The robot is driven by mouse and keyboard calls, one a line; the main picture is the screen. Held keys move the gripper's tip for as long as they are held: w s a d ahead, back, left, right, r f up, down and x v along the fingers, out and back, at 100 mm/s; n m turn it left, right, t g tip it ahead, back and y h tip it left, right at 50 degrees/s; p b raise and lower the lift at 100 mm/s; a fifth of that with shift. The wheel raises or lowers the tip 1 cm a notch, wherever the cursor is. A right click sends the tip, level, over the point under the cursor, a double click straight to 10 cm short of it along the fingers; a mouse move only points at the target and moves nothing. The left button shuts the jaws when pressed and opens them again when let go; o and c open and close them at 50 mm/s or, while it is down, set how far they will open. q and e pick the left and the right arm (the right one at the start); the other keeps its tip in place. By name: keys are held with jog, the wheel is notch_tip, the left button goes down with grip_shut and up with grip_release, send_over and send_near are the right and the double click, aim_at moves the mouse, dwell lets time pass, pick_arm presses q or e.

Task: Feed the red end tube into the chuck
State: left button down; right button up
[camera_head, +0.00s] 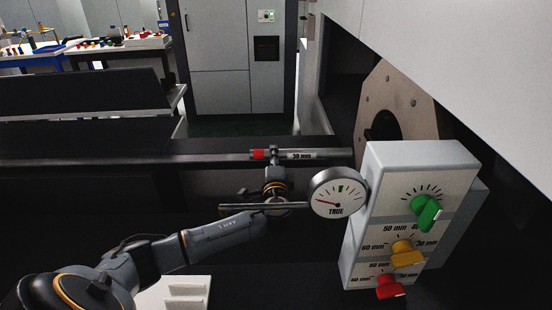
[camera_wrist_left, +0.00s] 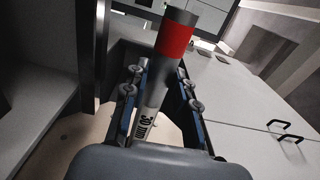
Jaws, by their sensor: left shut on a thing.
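A grey metal tube (camera_head: 328,154) marked "30 mm" lies level in the head view, with a red band (camera_head: 258,155) near its left end. My left gripper (camera_head: 274,168) is shut on it just right of the red band. In the left wrist view the tube (camera_wrist_left: 154,97) runs between the two fingers (camera_wrist_left: 160,92), the red band (camera_wrist_left: 175,40) beyond them. The chuck (camera_head: 385,124) shows as a dark round hole in a beige plate (camera_head: 417,112). The tube's right end is by the plate's lower left edge; I cannot tell whether it is in the hole. My right gripper is out of view.
A white control box (camera_head: 385,200) with green, yellow and red knobs stands in front of the plate. A dial gauge (camera_head: 338,193) marked "TRUE" is beside it. A dark rail (camera_head: 215,153) runs behind the tube. A grey cabinet (camera_head: 222,60) stands at the back.

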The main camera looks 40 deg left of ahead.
aim_at(325, 156)
pick_arm(q)
jog(key=shift+w+d+b, duration=0.4)
jog(key=shift+d+b, duration=0.05)
jog(key=shift+d, duration=0.25)
jog(key=shift+w+d+b, duration=0.55)
jog(key=shift+w+d, duration=0.55)
jog(key=shift+d, duration=0.3)
jog(key=shift+w+d+b, duration=0.7)
jog(key=shift+w+d, duration=0.25)
jog(key=shift+d, duration=0.35)
jog(key=shift+w+d+b, duration=0.7)
jog(key=shift+w+d, duration=0.3)
jog(key=shift+d, duration=0.3)
jog(key=shift+w+d+b, duration=0.7)
jog(key=shift+w+d, duration=0.25)
jog(key=shift+d, duration=0.35)
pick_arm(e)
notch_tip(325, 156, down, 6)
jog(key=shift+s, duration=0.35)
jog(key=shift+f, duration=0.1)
